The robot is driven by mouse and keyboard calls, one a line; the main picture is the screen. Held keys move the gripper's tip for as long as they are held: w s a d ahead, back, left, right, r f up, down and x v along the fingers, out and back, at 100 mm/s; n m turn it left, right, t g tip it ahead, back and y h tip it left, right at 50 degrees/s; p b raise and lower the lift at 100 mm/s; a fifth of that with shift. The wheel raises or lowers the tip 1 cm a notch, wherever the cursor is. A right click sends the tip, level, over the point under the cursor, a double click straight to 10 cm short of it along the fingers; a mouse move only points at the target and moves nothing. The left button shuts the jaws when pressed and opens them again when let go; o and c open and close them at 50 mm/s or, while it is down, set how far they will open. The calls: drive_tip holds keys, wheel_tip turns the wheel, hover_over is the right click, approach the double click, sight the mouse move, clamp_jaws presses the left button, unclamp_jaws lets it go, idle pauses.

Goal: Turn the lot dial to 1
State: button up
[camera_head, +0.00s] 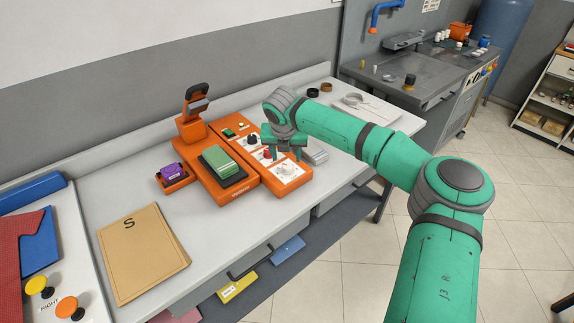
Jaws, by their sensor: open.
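An orange machine (233,188) stands on the grey-white counter, with a control strip (262,176) along its right side. The strip carries a black knob (253,139), a red knob (267,153) and a white dial plate (287,170) near its front end. The labels are too small to read, so I cannot tell which is the lot dial or its setting. My gripper (284,154) is open above the strip, close to the red knob and behind the white dial plate. Its fingers partly cover the strip. I cannot tell whether they touch a knob.
A green block (219,160) sits on the machine, beside an upright handle (195,98). A purple item (172,171) is at its left. A tan "S" folder (142,252) lies front left. A grey object (314,151) is right of my gripper. Counter space behind the folder is clear.

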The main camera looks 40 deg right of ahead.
sight(288, 166)
drive_tip(key=x, duration=0.7)
drive_tip(key=shift+w+d+f, duration=0.1)
drive_tip(key=shift+f, duration=0.15)
drive_tip(key=c, duration=1)
